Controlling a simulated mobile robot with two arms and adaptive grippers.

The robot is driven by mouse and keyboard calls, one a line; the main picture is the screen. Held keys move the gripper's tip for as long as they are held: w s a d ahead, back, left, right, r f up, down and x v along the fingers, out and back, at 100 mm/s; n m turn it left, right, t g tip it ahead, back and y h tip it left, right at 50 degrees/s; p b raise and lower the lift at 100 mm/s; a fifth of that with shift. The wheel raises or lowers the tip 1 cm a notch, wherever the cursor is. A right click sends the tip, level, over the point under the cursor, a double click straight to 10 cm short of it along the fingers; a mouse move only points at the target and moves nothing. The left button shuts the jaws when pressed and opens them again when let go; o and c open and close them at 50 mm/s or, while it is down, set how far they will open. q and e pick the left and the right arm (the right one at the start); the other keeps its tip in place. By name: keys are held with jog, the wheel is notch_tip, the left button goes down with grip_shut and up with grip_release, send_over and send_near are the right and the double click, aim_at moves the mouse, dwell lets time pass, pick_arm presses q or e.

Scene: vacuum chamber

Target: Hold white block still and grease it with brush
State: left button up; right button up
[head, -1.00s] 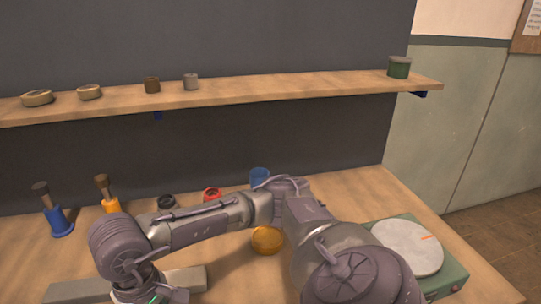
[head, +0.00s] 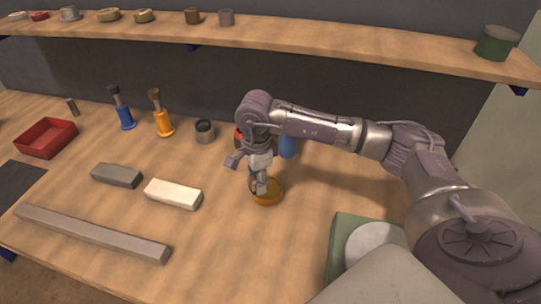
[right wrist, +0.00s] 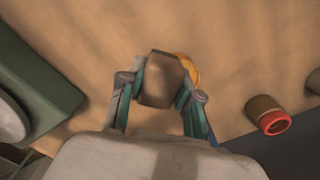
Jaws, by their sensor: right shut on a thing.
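The white block (head: 173,194) lies flat on the workbench, left of my right gripper and apart from it. My right gripper (head: 259,190) points down at the round orange-yellow dish (head: 273,198). In the right wrist view, its fingers (right wrist: 160,92) are shut on a brown, blocky-ended thing (right wrist: 160,78); whether this is the brush is unclear. The dish (right wrist: 190,68) shows partly behind it. Two brown-topped tools stand at the back left, one in blue (head: 125,117) and one in orange (head: 163,121). My left gripper is out of view.
A grey block (head: 117,175) and a long grey bar (head: 90,233) lie left and in front. A red tray (head: 47,138) is far left. A green device with a round plate (head: 342,240) stands front right. A shelf (head: 300,37) runs above the bench.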

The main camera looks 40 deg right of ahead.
jog(key=w+d+m, duration=0.1)
jog(key=m, duration=0.1)
jog(key=w+d+f+m, duration=0.1)
jog(key=d+m, duration=0.1)
jog(key=m, duration=0.1)
jog(key=w+d+f+m, duration=0.1)
jog(key=d+m, duration=0.1)
jog(key=m, duration=0.1)
jog(key=shift+w+d+f, duration=0.1)
jog(key=shift+w+f, duration=0.05)
jog(key=shift+w, duration=0.1)
jog(key=shift+f+b, duration=1.2)
jog(key=shift+f, duration=1)
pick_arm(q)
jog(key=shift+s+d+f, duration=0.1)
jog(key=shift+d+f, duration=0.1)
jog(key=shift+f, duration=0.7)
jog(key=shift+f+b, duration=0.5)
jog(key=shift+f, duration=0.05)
pick_arm(e)
jog(key=shift+f, duration=0.55)
